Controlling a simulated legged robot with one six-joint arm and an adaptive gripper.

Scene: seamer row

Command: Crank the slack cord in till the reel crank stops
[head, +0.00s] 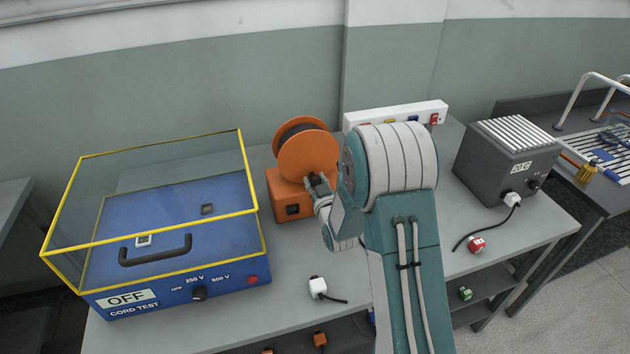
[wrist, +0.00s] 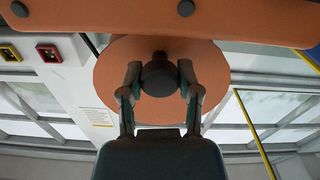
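The orange cord reel (head: 303,157) stands on its orange base box (head: 291,206) on the bench, with dark cord wound behind its front disc. In the wrist view the disc (wrist: 110,72) fills the middle, and the dark round crank knob (wrist: 159,76) stands out from it. My gripper (wrist: 160,80) has one finger on each side of the knob, and both fingers appear to touch it. In the head view my gripper (head: 317,184) is at the lower right of the disc, and my arm hides part of the bench. The slack cord's run is not clear.
A blue cord tester (head: 180,283) with a yellow-edged clear guard and an OFF label stands left. A white plug (head: 318,288) lies in front. A power strip (head: 400,114) is behind my arm. A grey heater-like box (head: 508,160) and a red plug (head: 476,245) are right.

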